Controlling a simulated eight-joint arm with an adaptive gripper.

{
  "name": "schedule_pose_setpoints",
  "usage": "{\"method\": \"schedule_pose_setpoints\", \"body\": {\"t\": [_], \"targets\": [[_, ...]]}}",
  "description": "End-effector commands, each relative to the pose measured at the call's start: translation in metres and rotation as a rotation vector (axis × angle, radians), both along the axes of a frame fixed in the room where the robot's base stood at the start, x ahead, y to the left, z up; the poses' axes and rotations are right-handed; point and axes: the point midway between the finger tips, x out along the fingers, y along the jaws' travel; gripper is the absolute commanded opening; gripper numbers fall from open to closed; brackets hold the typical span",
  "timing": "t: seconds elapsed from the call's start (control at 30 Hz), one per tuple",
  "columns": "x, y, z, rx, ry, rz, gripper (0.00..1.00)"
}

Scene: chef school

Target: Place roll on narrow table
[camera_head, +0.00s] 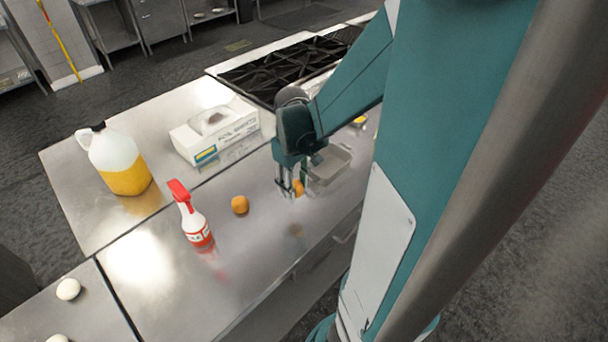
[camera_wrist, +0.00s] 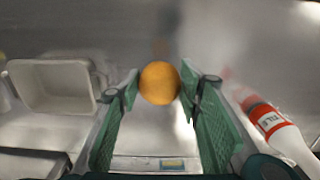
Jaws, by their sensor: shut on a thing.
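A round orange-brown roll (camera_head: 298,188) is at the tips of my gripper (camera_head: 291,188) in the head view. In the wrist view the roll (camera_wrist: 159,83) sits between the two green fingertips (camera_wrist: 160,88), which are closed against its sides. The roll is low over the steel table (camera_head: 262,250); I cannot tell whether it touches the top. A second round orange-brown item (camera_head: 240,204) lies on the same table to the left, apart from my gripper. I cannot tell from the views which steel table is the narrow one.
A grey container (camera_head: 330,167) is just right of my gripper. A spray bottle (camera_head: 194,218) stands to the left. Behind are a white box (camera_head: 214,133), a yellow-filled jug (camera_head: 116,160) and a stove (camera_head: 284,72). White round items (camera_head: 68,289) lie front left. The front middle tabletop is bare.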

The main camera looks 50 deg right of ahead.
Motion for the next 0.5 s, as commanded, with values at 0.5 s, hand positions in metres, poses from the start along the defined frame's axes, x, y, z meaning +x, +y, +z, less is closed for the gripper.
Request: {"method": "schedule_pose_setpoints", "body": {"t": [0.5], "targets": [[0.0010,-0.0004,-0.0089,0.000,0.000,0.000,0.24]]}}
